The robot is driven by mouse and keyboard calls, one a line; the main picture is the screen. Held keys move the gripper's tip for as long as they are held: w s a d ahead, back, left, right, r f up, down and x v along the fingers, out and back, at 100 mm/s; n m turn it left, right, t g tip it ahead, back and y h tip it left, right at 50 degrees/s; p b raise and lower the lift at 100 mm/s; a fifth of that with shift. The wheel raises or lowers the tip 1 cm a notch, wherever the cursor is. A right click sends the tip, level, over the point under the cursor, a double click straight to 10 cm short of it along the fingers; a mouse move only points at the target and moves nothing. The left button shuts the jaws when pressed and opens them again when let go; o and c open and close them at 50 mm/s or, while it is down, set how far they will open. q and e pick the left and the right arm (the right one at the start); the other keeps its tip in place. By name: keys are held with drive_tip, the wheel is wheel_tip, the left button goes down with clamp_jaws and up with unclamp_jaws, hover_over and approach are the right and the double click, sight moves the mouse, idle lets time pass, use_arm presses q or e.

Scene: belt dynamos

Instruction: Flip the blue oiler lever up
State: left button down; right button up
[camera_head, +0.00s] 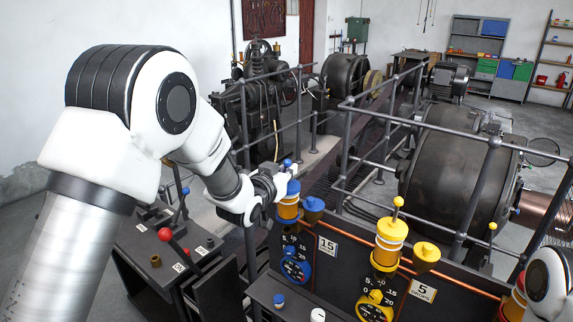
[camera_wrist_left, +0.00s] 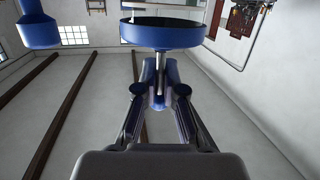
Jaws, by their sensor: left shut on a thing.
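The blue oiler (camera_head: 288,213) stands on the dark panel, with an amber band between its blue parts. The blue knob of its lever (camera_head: 287,163) shows just above my left gripper (camera_head: 287,186), which is at the oiler's top. In the left wrist view, the fingers of my left gripper (camera_wrist_left: 160,88) are closed together on a thin piece below a round blue part (camera_wrist_left: 160,35). The fingers hide most of the lever, so its exact tilt is hard to tell. My right gripper is out of view.
A yellow oiler (camera_head: 390,240) with its knob upright stands to the right on the same panel. Blue (camera_head: 295,264) and yellow dials sit below the oilers. Grey railings (camera_head: 360,200) and a large dark dynamo (camera_head: 455,180) are behind. A red-knobbed lever (camera_head: 165,234) is at the left.

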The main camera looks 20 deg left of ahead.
use_arm(q)
drive_tip(key=shift+w+r+g+p, duration=0.25)
drive_tip(key=shift+r+g+p, duration=0.05)
drive_tip(key=shift+r, duration=0.4)
drive_tip(key=shift+f, duration=0.15)
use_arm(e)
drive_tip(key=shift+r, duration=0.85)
use_arm(q)
drive_tip(key=c, duration=1.2)
unclamp_jaws()
drive_tip(key=shift+o, duration=0.2)
drive_tip(key=shift+f, duration=0.15)
drive_tip(key=shift+s, duration=0.15)
